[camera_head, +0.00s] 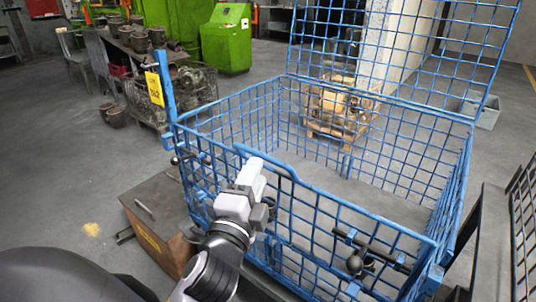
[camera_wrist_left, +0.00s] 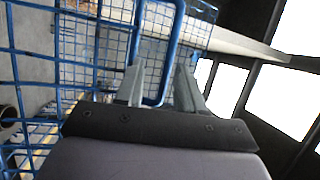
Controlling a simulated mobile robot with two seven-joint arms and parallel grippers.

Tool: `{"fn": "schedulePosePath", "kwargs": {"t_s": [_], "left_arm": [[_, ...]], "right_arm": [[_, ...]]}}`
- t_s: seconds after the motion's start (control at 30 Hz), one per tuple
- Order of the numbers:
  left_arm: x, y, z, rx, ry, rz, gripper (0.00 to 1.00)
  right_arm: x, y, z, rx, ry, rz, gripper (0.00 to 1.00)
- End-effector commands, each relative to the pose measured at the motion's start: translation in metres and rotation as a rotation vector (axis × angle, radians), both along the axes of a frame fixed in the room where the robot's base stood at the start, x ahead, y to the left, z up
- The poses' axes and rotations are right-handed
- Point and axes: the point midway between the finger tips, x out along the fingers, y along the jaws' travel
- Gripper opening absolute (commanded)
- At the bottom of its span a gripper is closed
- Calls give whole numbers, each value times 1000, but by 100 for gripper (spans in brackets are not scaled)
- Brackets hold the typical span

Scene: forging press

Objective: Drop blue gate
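The blue gate (camera_head: 318,208) is the mesh front panel of a blue wire cage (camera_head: 455,190), and it stands upright. A raised blue bar (camera_head: 272,160) runs along its top edge. My left gripper (camera_head: 255,172) is at the left part of this bar. In the left wrist view its two grey fingers (camera_wrist_left: 158,88) are apart, and the blue bar (camera_wrist_left: 178,30) shows between and beyond them. I cannot tell whether they touch it. A latch with a dark knob (camera_head: 355,264) sits at the gate's lower right. My right gripper is not in view.
A tall mesh panel (camera_head: 400,45) stands up at the cage's back. A yellow tag (camera_head: 154,88) hangs at the left corner post. A brown box (camera_head: 160,225) stands by the cage's front left. The floor further left is mostly clear.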

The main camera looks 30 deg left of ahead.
Motion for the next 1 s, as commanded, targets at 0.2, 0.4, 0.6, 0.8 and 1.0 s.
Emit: {"fn": "schedulePosePath", "kwargs": {"t_s": [0.2,0.4,0.6,0.8,1.0], "left_arm": [[4,5,13,45,-18,27,38],[27,12,18,43,-18,25,38],[51,20,22,41,-18,24,38],[64,25,23,40,-16,23,38],[66,25,23,40,-16,23,38]], "right_arm": [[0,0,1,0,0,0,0],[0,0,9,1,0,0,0],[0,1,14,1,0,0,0],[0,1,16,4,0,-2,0],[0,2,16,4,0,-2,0]]}}
